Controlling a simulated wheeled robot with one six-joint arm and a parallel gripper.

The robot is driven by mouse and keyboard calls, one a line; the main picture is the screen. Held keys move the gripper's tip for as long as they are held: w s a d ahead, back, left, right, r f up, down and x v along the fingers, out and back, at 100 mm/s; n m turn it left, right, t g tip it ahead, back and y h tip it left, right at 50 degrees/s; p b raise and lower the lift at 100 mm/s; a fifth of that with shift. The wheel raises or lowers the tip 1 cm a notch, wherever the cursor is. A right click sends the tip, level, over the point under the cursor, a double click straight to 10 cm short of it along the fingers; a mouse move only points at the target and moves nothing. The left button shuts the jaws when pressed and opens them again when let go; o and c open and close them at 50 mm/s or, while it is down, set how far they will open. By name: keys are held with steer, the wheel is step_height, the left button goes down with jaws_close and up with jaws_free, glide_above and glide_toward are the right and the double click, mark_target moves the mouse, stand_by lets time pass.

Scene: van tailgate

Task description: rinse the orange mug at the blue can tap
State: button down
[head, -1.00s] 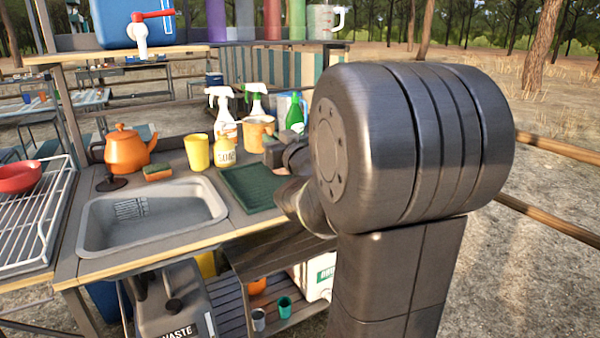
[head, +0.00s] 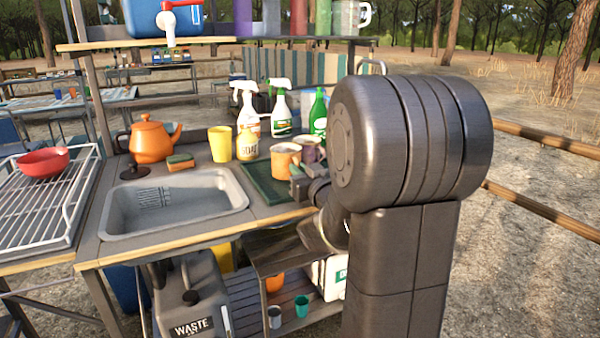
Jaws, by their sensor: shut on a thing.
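The orange mug (head: 284,161), pale orange with its open top up, is over the green drying mat (head: 258,180) right of the sink. My gripper (head: 298,182) is shut on it from the right and front; my arm hides part of the grip. I cannot tell whether the mug touches the mat. The blue can (head: 143,14) stands on the upper shelf at the top left. Its white tap with a red handle (head: 168,24) hangs out over the shelf's front edge, above and behind the sink basin (head: 175,205).
A purple mug (head: 313,149) stands close behind the held mug. A rack with a red bowl (head: 43,162) is left.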

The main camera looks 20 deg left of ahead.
steer(key=shift+f, duration=0.1)
steer(key=shift+f+b, duration=0.15)
steer(key=shift+b, duration=0.15)
steer(key=c, duration=1.5)
jaws_free()
steer(key=shift+r+p, duration=0.35)
steer(key=shift+p, duration=0.05)
steer(key=p+v, duration=0.1)
steer(key=v, duration=1.1)
steer(key=shift+f, duration=0.1)
